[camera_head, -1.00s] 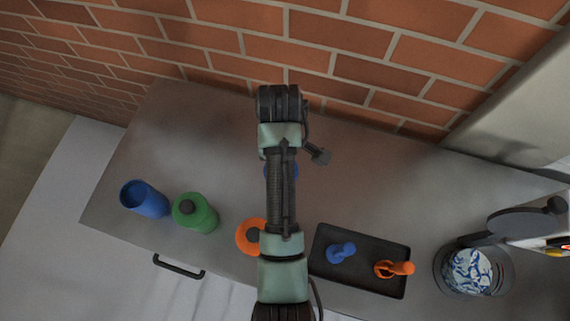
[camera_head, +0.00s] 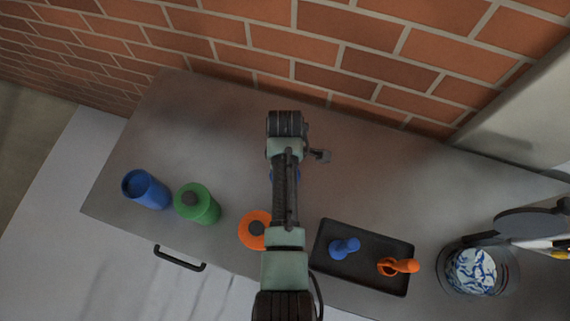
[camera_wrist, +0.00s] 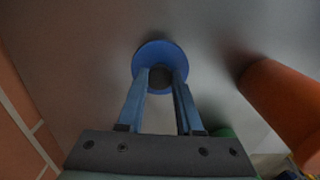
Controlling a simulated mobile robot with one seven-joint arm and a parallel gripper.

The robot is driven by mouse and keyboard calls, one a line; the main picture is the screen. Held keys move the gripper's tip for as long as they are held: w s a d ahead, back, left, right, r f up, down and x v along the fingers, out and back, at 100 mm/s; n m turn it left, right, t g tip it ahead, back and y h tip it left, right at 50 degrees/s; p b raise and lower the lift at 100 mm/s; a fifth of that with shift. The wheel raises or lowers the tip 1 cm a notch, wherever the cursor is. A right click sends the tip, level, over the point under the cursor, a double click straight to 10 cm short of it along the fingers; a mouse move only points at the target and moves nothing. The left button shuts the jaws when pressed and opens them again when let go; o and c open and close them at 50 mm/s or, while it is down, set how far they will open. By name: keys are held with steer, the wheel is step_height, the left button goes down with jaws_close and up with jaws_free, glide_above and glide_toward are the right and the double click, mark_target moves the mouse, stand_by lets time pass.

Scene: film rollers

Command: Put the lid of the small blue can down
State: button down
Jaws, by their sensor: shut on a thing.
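The two blue fingers are shut on the knob. In the head view, my arm hides most of the lid, and only a sliver of blue (camera_head: 297,174) shows beside it. The lid is over the middle of the counter. I cannot tell whether it touches the surface.
A green can (camera_head: 202,208) and an orange can (camera_head: 250,240), both with dark knobs, stand nearby. A black tray (camera_head: 368,278) holds blue (camera_head: 343,247) and orange (camera_head: 398,266) parts. Counter behind my arm is clear.

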steer(key=shift+f, duration=0.2)
steer(key=c, duration=0.6)
jaws_free()
